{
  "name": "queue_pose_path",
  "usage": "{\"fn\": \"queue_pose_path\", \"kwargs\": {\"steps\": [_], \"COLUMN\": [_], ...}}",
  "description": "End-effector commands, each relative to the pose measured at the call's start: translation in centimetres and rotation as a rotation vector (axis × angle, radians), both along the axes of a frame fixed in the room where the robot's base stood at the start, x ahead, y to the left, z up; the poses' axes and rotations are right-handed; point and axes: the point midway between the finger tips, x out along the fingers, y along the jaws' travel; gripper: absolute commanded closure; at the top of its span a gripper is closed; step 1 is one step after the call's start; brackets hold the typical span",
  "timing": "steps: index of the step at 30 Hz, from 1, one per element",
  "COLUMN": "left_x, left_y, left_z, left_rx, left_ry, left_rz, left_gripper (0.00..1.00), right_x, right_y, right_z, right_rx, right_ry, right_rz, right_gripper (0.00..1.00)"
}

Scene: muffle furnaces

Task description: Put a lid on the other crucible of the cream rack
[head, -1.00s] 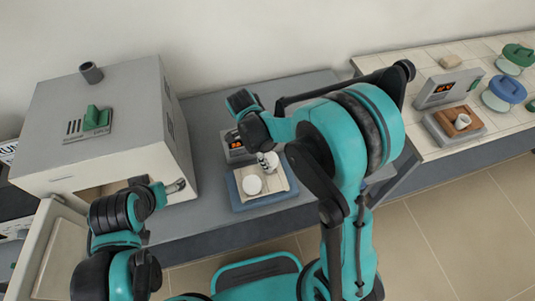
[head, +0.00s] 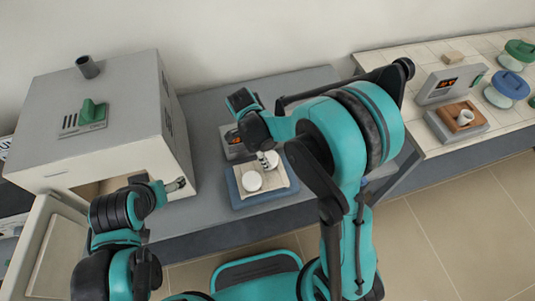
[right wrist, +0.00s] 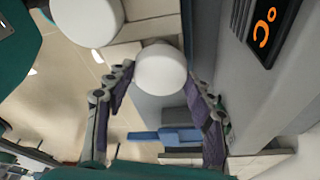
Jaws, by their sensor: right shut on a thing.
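The cream rack (head: 279,186) lies on a blue tray (head: 235,196) on the grey bench. A white round top (head: 252,181) sits at its left part; it also shows in the right wrist view (right wrist: 88,20). My right gripper (head: 266,158) is over the rack's back right part, shut on a white lid (right wrist: 160,68) between its fingertips. In the head view the lid (head: 272,159) is partly hidden by the fingers. I cannot tell whether it touches a crucible beneath. My left gripper (head: 177,186) is by the furnace opening; its jaws are too small to read.
A furnace (head: 95,120) with a swung-out door (head: 45,250) stands at left. A grey device with an orange display (head: 233,140) is close behind the rack. The right bench holds a small white cup (head: 465,117) on a brown board and jars with blue (head: 510,85) and green tops.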

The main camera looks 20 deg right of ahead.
Motion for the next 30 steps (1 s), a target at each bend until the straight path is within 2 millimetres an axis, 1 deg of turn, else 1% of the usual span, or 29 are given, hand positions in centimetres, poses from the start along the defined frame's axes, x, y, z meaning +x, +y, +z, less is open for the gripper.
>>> {"fn": "queue_pose_path", "kwargs": {"steps": [9,10,11,12,19,20,30], "left_x": [0.00,0.00,0.00,0.00,0.00,0.00,0.00], "left_y": [0.00,0.00,0.00,0.00,0.00,0.00,0.00], "left_z": [0.01,0.01,0.01,0.01,0.01,0.01,0.01], "left_rx": [0.000,0.000,0.000,0.000,0.000,0.000,0.000], "left_ry": [0.000,0.000,0.000,0.000,0.000,0.000,0.000], "left_rz": [0.000,0.000,0.000,0.000,0.000,0.000,0.000], "left_gripper": [0.19,0.19,0.19,0.19,0.19,0.19,0.19], "right_x": [0.00,0.00,0.00,0.00,0.00,0.00,0.00], "right_y": [0.00,-0.01,-0.01,-0.01,-0.01,-0.01,-0.01], "right_z": [0.02,0.01,0.01,0.01,0.01,0.01,0.01], "right_rx": [0.000,0.000,0.000,0.000,0.000,0.000,0.000], "right_ry": [0.000,0.000,0.000,0.000,0.000,0.000,0.000], "right_rz": [0.000,0.000,0.000,0.000,0.000,0.000,0.000], "right_gripper": [0.61,0.41,0.33,0.23,0.22,0.19,0.19]}}
